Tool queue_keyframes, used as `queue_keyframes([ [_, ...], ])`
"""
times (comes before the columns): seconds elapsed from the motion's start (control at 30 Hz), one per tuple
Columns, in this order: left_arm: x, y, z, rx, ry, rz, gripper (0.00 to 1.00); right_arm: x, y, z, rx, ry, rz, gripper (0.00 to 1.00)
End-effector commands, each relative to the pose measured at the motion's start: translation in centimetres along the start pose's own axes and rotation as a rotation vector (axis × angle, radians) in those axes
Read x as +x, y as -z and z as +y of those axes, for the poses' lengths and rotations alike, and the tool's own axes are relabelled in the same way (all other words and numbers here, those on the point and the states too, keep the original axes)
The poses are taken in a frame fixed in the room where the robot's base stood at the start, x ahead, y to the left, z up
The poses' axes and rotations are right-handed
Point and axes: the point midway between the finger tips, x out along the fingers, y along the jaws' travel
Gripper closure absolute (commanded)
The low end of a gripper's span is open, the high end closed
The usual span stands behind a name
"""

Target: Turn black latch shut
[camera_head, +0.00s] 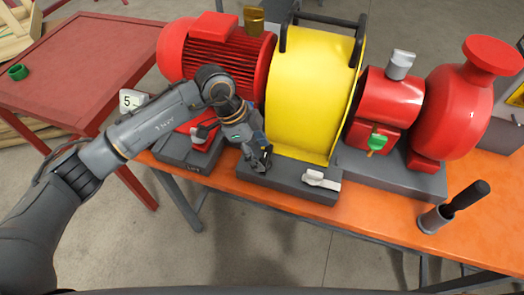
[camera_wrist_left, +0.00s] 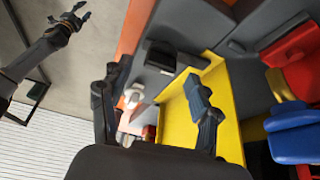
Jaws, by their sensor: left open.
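My left gripper (camera_head: 256,158) is at the front of the grey skid base, beside the yellow guard (camera_head: 310,95). In the left wrist view its two fingers (camera_wrist_left: 155,105) are apart, with nothing held between them. A dark, blocky part (camera_wrist_left: 160,57), which may be the black latch, sits on the grey base beyond the fingers. A small white part (camera_wrist_left: 132,95) shows between the fingers. In the head view I cannot tell the black latch from my dark gripper, which covers that spot. My right gripper (camera_wrist_left: 72,17) is at the top left of the wrist view, its fingers apart.
The red motor (camera_head: 212,50) stands behind my arm.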

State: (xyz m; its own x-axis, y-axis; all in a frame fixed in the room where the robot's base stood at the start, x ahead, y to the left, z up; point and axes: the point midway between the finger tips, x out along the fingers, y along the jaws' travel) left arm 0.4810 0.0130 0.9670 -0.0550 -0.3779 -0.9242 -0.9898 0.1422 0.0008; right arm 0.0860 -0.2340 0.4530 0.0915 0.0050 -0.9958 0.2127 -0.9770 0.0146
Motion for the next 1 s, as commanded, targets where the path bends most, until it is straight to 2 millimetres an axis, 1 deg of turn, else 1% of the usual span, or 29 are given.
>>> queue_keyframes([
  [0.1,1.1,0.0,0.0,-0.001,-0.001,0.001,0.38,-0.3,0.0,0.0,0.0,0.0,0.0,0.62],
  [0.2,1.7,0.0,0.0,0.0,0.0,0.0,0.38,-0.4,0.0,0.0,0.0,0.0,0.0,0.62],
  [0.47,1.9,0.0,0.0,0.001,0.001,0.0,0.38,-0.3,0.0,0.0,0.0,0.0,0.0,0.62],
  [0.5,1.9,0.0,0.0,0.001,0.001,0.0,0.4,-0.3,0.0,0.0,0.0,0.0,0.0,0.62],
  [0.57,1.9,0.0,0.0,0.001,0.001,0.0,0.52,-0.3,0.0,0.0,0.0,0.0,0.0,0.62],
  [0.6,1.9,0.0,0.0,0.001,0.001,0.0,0.6,-0.3,0.0,0.1,0.0,0.0,0.0,0.62],
  [0.67,1.9,0.0,0.0,0.001,0.001,0.0,0.72,-0.3,0.0,0.1,0.0,-0.001,0.0,0.62],
  [0.7,1.9,0.0,0.0,0.001,0.001,0.0,0.81,-0.3,0.0,0.1,0.0,-0.001,0.0,0.62],
  [0.8,1.8,0.0,0.0,0.001,0.001,0.001,1.0,-0.3,0.0,0.1,0.0,-0.001,0.0,0.62],
  [0.93,1.8,-0.1,0.0,0.001,0.0,0.0,1.0,-0.3,0.0,0.1,0.0,-0.001,0.0,0.62],
  [1.0,1.6,-0.5,0.1,0.008,-0.003,0.0,1.0,-0.4,0.1,0.1,0.0,-0.001,0.001,0.62],
])
